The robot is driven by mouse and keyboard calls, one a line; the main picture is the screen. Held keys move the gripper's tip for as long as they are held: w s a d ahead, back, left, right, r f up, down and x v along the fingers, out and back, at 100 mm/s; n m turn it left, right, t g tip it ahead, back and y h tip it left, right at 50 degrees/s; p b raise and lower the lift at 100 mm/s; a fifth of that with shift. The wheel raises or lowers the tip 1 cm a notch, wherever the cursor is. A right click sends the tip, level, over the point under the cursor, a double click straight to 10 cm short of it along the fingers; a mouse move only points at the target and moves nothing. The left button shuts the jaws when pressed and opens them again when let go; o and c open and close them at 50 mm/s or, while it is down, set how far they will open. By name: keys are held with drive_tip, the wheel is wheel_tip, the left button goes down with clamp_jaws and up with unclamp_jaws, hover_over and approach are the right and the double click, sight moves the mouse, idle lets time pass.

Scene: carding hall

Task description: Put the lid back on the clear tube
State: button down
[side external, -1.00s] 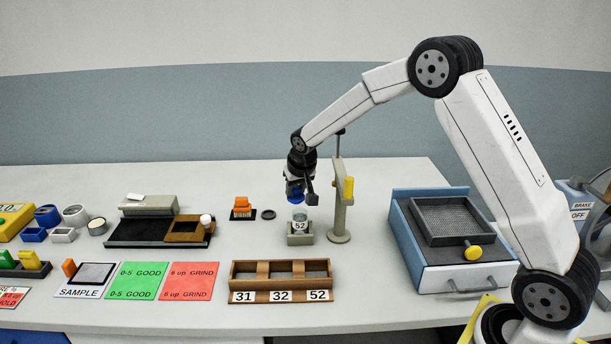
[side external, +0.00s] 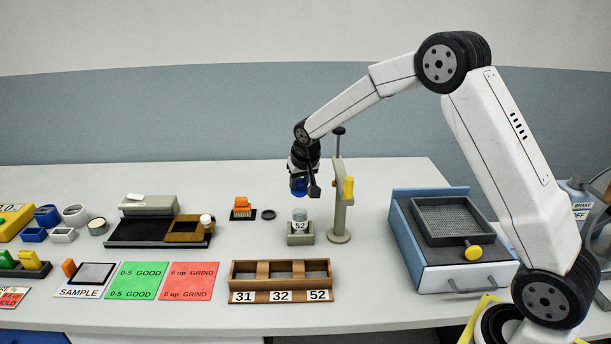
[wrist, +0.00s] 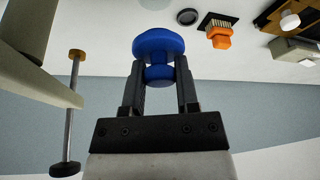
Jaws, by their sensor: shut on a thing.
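My gripper (side external: 300,177) is shut on a blue lid (side external: 299,188) and holds it above the clear tube. In the wrist view, my gripper's fingers (wrist: 160,68) pinch the lid's narrow knob, with the wider disc (wrist: 158,42) beyond the fingertips. The clear tube (side external: 299,214) stands upright in a grey block (side external: 300,239) and bears a label reading 52. A gap shows between lid and tube top. Part of a bluish round thing, perhaps the tube, shows at the wrist view's top edge.
A beige post (side external: 340,215) with a yellow part stands close on the right of the tube. A dark disc (side external: 268,214) and an orange brush (side external: 241,207) lie to its left. A wooden rack (side external: 281,297) is in front, and a blue-sided box (side external: 455,270) to the right.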

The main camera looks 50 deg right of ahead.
drive_tip(key=shift+f, duration=2.9)
drive_tip(key=shift+f, duration=0.2)
idle(0.5)
unclamp_jaws()
drive_tip(key=shift+r, duration=0.15)
drive_tip(key=shift+r, duration=3.4)
clamp_jaws()
